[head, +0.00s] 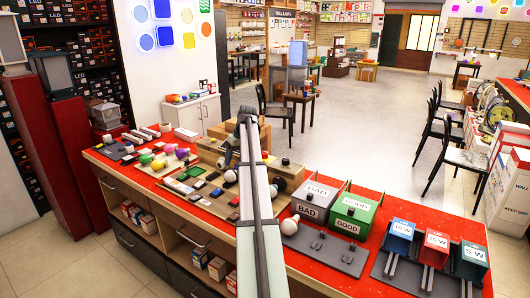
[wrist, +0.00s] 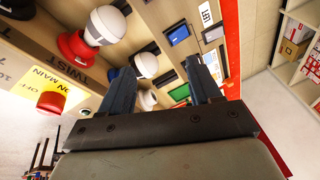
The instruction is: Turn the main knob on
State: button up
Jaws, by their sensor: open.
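The main knob (wrist: 50,103) is a small red cap at the left of the wrist view. It stands by a yellow label (wrist: 35,82) that reads MAIN, ON and OFF. My gripper (wrist: 160,65) is open, with two dark fingers apart and nothing seen gripped between them. The knob lies to the left of the fingers, apart from them. In the head view my arm reaches over the wooden test board (head: 212,146), and I cannot make out the knob there.
Bulbs sit in sockets on the board, one in a red socket (wrist: 76,45) near the word TWIST. Grey BAD (head: 313,200) and green GOOD (head: 352,212) boxes stand right of my arm on the red counter (head: 375,262). Blue and red wattage boxes stand farther right.

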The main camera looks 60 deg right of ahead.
aim_at(265, 152)
jog(key=s+d+r+h, duration=0.1)
jog(key=s+d+r, duration=0.15)
jog(key=d, duration=0.25)
jog(key=s+d+r+t+h, duration=0.1)
jog(key=s+d+r, duration=0.1)
jog(key=d+r, duration=0.3)
jog(key=s+d+r+h, duration=0.1)
jog(key=s+d+r, duration=0.15)
jog(key=d, duration=0.35)
jog(key=x, duration=1.4)
jog(key=shift+s+a+f, duration=0.15)
jog(key=shift+a+f, duration=0.05)
jog(key=shift+f, duration=0.05)
jog(key=shift+c, duration=0.4)
jog(key=c, duration=1)
jog(key=shift+o, duration=0.2)
jog(key=shift+m, duration=0.3)
